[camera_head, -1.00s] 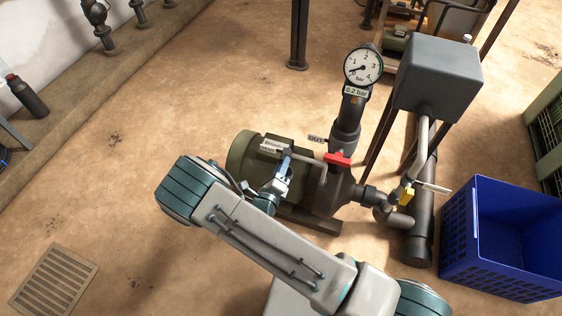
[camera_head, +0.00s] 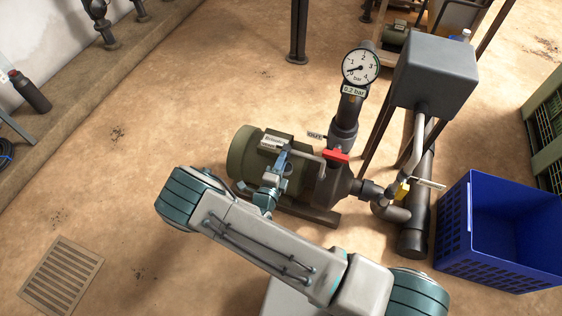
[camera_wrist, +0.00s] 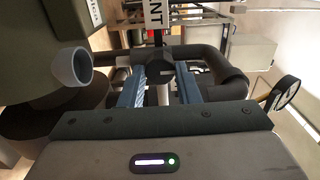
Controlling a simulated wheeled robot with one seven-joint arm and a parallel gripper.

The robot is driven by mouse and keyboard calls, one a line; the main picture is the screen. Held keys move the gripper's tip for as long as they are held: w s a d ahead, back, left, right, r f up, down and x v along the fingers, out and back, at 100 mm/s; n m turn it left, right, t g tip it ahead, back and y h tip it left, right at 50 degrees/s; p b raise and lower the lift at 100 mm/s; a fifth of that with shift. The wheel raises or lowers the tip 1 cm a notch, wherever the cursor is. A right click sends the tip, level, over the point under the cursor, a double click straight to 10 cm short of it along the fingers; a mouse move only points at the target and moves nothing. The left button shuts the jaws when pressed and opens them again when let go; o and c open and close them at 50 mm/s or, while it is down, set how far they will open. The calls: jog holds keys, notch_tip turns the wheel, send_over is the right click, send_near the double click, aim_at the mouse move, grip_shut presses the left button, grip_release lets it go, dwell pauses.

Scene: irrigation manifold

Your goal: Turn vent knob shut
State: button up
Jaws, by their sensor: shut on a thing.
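The vent knob (camera_wrist: 160,71) is a dark round knob on a pale stem in the wrist view, below a white sign (camera_wrist: 155,14) whose visible letters read "NT". My gripper (camera_wrist: 158,80) has its blue fingers on either side of the knob and is shut on it. In the head view my gripper (camera_head: 276,168) is at the top of the green pump (camera_head: 244,158), just by a small white label (camera_head: 271,144). There the knob is hidden behind the fingers and wrist. The knob's exact angle cannot be told.
A red valve handle (camera_head: 336,155) and a pipe lie close right of my gripper. A gauge (camera_head: 360,67) stands behind, its tag reading 0.2 bar. Open floor lies left.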

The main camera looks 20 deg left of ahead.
dwell(0.3)
jog(key=o, duration=1)
jog(key=shift+c, duration=0.2)
jog(key=shift+s, duration=0.15)
jog(key=s+a+p, duration=0.1)
jog(key=s, duration=1.2)
jog(key=shift+s, duration=0.3)
